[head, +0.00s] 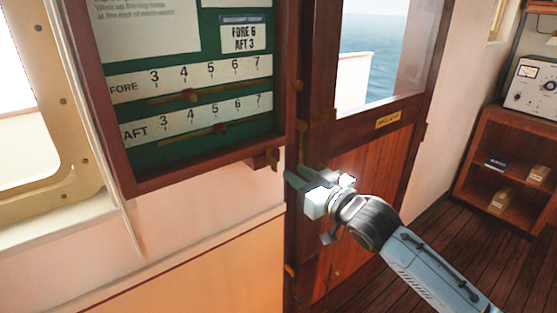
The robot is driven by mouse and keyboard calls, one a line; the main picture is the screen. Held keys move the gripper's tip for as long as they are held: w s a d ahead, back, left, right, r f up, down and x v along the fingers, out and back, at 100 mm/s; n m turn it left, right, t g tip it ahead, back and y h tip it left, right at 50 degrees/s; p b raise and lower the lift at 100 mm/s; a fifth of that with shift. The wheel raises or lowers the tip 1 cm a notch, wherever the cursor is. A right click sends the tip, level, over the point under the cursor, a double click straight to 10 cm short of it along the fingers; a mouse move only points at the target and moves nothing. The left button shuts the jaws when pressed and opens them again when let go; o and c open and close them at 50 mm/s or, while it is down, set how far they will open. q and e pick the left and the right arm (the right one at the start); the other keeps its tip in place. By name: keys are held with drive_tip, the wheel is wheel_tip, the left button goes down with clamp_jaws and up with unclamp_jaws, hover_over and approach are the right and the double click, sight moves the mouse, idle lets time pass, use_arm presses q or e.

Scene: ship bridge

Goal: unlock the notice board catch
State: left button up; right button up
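The notice board (205,166) hangs on the wall at the upper left of the head view, with a dark wooden frame and a green back. A small brass catch (264,158) sits at the lower right of its frame. My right gripper (297,172) is just right of and slightly below the catch, apart from it in the picture. Its two fingers point up and left, look spread, and show nothing between them. My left gripper is not in view.
A wooden door (360,168) with a window and brass fittings stands behind my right arm. A shelf unit (507,165) with books and an instrument is at the right. A brass-framed window (62,185) is at the left. Bare wall lies below the board.

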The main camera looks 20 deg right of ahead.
sight(272, 159)
drive_tip(key=x, duration=0.7)
drive_tip(key=shift+w+a+p, duration=0.1)
drive_tip(key=shift+w+p, duration=0.2)
drive_tip(key=shift+w, duration=0.1)
clamp_jaws()
